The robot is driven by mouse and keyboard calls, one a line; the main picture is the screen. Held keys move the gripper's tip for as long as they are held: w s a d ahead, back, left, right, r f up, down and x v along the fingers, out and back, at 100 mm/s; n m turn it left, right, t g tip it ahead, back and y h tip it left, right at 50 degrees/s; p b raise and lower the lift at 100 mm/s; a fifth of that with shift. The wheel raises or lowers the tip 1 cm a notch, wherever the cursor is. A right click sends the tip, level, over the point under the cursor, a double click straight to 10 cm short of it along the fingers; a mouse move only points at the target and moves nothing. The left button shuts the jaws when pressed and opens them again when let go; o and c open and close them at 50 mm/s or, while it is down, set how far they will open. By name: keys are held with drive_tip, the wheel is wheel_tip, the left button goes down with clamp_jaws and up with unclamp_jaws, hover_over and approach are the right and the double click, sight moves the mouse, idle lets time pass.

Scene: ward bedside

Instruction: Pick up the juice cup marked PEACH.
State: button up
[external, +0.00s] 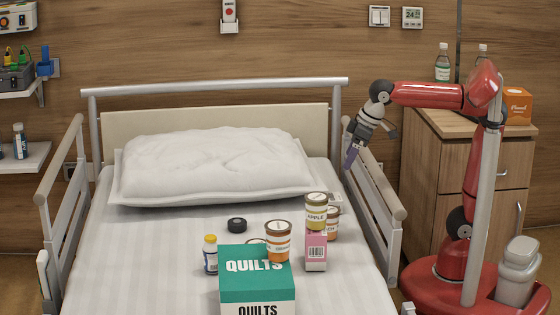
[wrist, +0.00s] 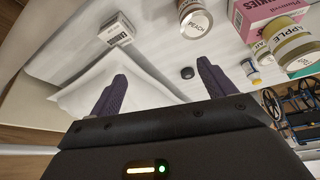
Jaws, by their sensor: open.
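The juice cup marked PEACH (external: 333,226) stands on the bed behind the pink box, with an orange-brown label and light lid. The apple cup and pink box partly hide it in the external view. In the wrist view the PEACH cup (wrist: 195,22) is at the top, its lid lettering readable, cut by the frame edge. My gripper (external: 351,158) is open and empty, pointing down above the bed's right side near the pillow, apart from the cup. Its two dark fingers (wrist: 161,70) show spread in the wrist view, with the cup beyond them.
The APPLE cup (external: 316,211) stands on the pink box (external: 316,252). Another orange-labelled cup (external: 278,241) is on the green QUILTS box (external: 250,285). A small white box (wrist: 117,28), black puck (external: 237,225) and small bottle (external: 210,255) are nearby. The right bed rail (external: 375,185) is close to my gripper.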

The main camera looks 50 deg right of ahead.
drive_tip(key=n+b, duration=0.1)
drive_tip(key=n, duration=0.1)
hover_over(330, 210)
drive_tip(key=s+d, duration=0.1)
drive_tip(key=s, duration=0.1)
wheel_tip(330, 210, down, 2)
drive_tip(key=shift+m+g, duration=0.3)
drive_tip(key=f, duration=0.7)
drive_tip(key=shift+w+d+f, duration=0.1)
drive_tip(key=shift+w+d, duration=0.1)
drive_tip(key=shift+d, duration=0.15)
drive_tip(key=b+x, duration=0.1)
drive_tip(key=x, duration=0.1)
drive_tip(key=shift+f, duration=0.35)
drive_tip(key=x, duration=0.2)
drive_tip(key=b+x, duration=0.1)
drive_tip(key=x, duration=0.2)
drive_tip(key=shift+w+a+f, duration=0.1)
drive_tip(key=shift+a+f, duration=0.2)
drive_tip(key=shift+a, duration=0.2)
drive_tip(key=shift+c, duration=0.4)
drive_tip(key=c, duration=1)
drive_tip(key=shift+c, duration=0.3)
drive_tip(key=shift+r+y, duration=0.15)
drive_tip(key=shift+y, duration=0.15)
